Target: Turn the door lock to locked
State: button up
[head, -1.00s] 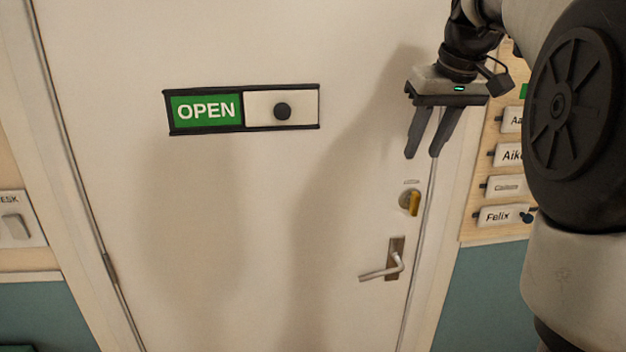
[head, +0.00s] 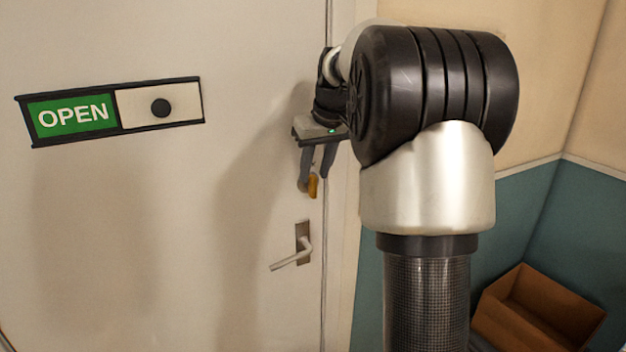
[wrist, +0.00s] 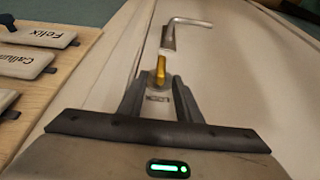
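The door lock is a yellow thumb-turn (head: 313,187) on the white door (head: 165,250), above the door handle. It also shows in the wrist view (wrist: 160,72), with a small, unreadable label plate (wrist: 157,98) beside it. My gripper (head: 313,188) is at the lock, its fingers pointing down along the door. In the wrist view my gripper (wrist: 158,80) is open, with one finger on each side of the thumb-turn and visible gaps between. My fingers and arm partly hide the lock's round base in the head view.
The metal lever handle (head: 297,255) is just below the lock. A sliding sign (head: 110,110) reading OPEN is on the door to the left. Name plates (wrist: 45,37) hang on a wooden board beside the door frame. A brown box (head: 535,315) stands at lower right.

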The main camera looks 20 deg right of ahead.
aim_at(313, 176)
jog(key=shift+x, duration=1.5)
jog(key=shift+c, duration=0.2)
grip_shut()
